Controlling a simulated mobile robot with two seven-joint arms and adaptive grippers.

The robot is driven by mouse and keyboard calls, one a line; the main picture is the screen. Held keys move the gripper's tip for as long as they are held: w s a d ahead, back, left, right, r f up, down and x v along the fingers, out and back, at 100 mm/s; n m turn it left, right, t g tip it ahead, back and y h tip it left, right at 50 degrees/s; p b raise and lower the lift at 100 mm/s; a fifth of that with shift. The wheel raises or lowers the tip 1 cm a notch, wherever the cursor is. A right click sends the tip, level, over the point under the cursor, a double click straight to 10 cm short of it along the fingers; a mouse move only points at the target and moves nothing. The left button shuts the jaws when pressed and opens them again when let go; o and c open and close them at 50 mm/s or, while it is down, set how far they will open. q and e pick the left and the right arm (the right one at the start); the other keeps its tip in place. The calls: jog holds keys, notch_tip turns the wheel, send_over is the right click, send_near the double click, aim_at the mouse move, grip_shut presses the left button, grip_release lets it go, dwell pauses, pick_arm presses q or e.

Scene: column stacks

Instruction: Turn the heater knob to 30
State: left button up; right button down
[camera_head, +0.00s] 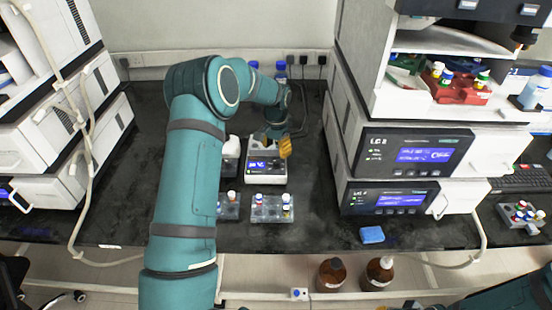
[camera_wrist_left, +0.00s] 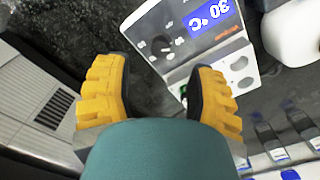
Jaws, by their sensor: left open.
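The heater (camera_head: 279,168) is a white box with a blue display, standing in the middle of the bench. In the left wrist view its front panel (camera_wrist_left: 222,42) appears upside down, and the display (camera_wrist_left: 207,18) seems to read 30 °C. My left gripper (camera_head: 285,147) has yellow fingers and is at the heater's right side. In the wrist view the open left gripper (camera_wrist_left: 160,70) has the knob just beyond its fingertips, apparently apart from them. My right gripper is not visible.
Clear racks with vials (camera_head: 270,208) stand in front of the heater. A white container (camera_head: 231,147) is close on its left. Instrument stacks flank the bench, including one at right (camera_head: 415,155). A blue sponge (camera_head: 372,235) lies near the front edge. Bare bench lies right of the heater.

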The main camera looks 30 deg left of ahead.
aim_at(276, 162)
pick_arm(q)
jog(key=shift+r, duration=2.5)
